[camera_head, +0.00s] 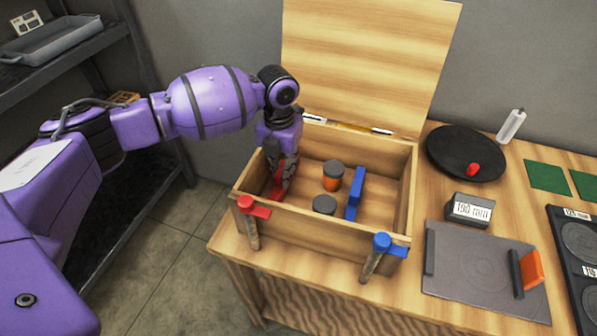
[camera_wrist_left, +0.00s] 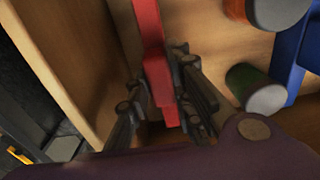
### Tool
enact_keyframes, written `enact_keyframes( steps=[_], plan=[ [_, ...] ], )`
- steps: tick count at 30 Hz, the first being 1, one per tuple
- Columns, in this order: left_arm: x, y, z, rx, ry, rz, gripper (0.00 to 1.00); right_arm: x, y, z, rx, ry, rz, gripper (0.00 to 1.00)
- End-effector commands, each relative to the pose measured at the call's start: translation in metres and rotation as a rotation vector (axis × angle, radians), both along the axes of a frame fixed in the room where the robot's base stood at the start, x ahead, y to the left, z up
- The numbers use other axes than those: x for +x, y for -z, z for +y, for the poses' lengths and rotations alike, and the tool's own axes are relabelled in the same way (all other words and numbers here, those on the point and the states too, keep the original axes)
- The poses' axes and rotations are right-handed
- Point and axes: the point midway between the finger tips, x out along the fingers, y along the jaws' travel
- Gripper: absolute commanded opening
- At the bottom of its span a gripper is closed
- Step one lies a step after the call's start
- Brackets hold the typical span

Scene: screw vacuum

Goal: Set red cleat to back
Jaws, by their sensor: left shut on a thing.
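The red cleat (camera_head: 277,188) is inside the open wooden box (camera_head: 413,190), along its left side. It also shows in the left wrist view (camera_wrist_left: 152,45) as a red bar running between my fingers. My left gripper (camera_head: 286,180) reaches down into the box and is shut on the red cleat; in the left wrist view its fingers (camera_wrist_left: 165,95) lie on both sides of the bar. The fingers partly hide the cleat in the head view. I cannot tell whether the cleat touches the box floor. My right gripper is not in view.
In the box are a blue bar (camera_head: 355,193), an orange jar (camera_head: 333,177) and a grey-lidded jar (camera_head: 324,204). Red (camera_head: 252,206) and blue (camera_head: 384,244) clamps sit on the front wall. The lid (camera_head: 370,60) stands open behind. A black disc (camera_head: 465,150) lies at right.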

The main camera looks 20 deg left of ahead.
Motion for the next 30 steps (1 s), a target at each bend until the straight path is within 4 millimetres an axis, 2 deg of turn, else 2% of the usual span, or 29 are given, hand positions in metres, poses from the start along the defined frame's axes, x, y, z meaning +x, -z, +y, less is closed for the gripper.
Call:
enact_keyframes(
  steps=[3, 10, 11, 15, 25, 30],
  plan=[
    [0.001, -0.001, 0.009, 0.001, -0.003, -0.002, 0.00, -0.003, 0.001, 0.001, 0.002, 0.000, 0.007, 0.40],
    [0.001, -0.001, 0.008, 0.000, -0.002, -0.001, 0.00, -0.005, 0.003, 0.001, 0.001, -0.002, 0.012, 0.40],
    [0.001, -0.001, 0.008, -0.001, -0.002, -0.001, 0.21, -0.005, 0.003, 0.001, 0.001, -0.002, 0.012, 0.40],
    [0.001, 0.000, 0.007, -0.001, -0.002, -0.001, 0.39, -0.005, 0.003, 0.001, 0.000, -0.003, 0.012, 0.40],
    [0.000, -0.002, 0.007, -0.001, -0.001, 0.000, 0.39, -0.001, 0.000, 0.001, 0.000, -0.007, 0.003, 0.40],
    [0.001, -0.022, 0.007, -0.002, 0.000, -0.003, 0.39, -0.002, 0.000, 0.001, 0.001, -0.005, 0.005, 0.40]
  ],
)
